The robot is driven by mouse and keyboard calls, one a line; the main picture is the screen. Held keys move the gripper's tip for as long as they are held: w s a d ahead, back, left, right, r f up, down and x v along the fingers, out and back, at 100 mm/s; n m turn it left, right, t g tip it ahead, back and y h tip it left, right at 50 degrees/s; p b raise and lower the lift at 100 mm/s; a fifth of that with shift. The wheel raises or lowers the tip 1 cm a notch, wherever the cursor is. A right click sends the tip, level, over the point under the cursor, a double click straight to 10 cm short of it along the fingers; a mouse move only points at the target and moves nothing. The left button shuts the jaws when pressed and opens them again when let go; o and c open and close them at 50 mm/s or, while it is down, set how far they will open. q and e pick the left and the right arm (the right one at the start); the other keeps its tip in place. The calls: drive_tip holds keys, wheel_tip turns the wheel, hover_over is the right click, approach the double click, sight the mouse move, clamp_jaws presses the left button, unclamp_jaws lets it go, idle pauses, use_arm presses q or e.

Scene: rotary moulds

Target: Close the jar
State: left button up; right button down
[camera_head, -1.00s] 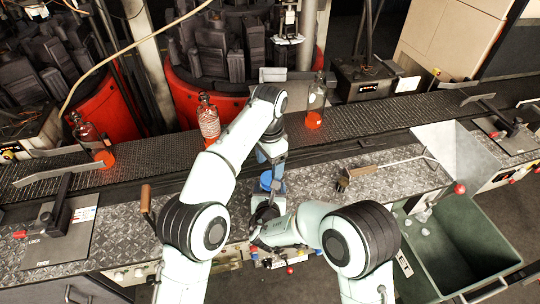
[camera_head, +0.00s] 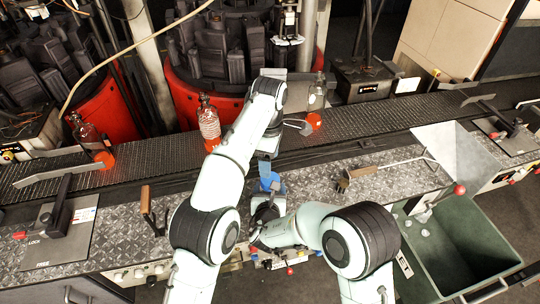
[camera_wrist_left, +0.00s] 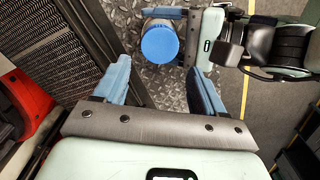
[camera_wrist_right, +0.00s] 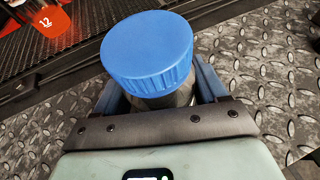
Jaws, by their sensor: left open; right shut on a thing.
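The jar has a grey, see-through body (camera_wrist_right: 172,98) and a ribbed blue lid (camera_wrist_right: 148,50) sitting on its top. I cannot tell how tightly the lid is screwed on. The lid also shows in the head view (camera_head: 269,182) and in the left wrist view (camera_wrist_left: 158,45). My right gripper (camera_wrist_right: 158,88) is shut on the jar's body below the lid and holds it upright. My left gripper (camera_wrist_left: 160,80) is open and empty; its fingers are apart from the lid, which shows beyond the gap between them.
A conveyor (camera_head: 410,115) runs behind the jar, with orange-bottomed bottles (camera_head: 209,125) (camera_head: 315,105) on it. A wooden-handled brush (camera_head: 362,172) lies on the diamond-plate bench (camera_head: 400,185) to the right. A green bin (camera_head: 460,235) stands at front right.

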sight(270, 179)
use_arm(q)
drive_tip(key=n, duration=0.4)
drive_tip(key=shift+r, duration=0.25)
drive_tip(key=n, duration=0.6)
drive_tip(key=shift+d+r+n, duration=0.15)
drive_tip(key=shift+r+n, duration=0.15)
drive_tip(key=shift+f, duration=4)
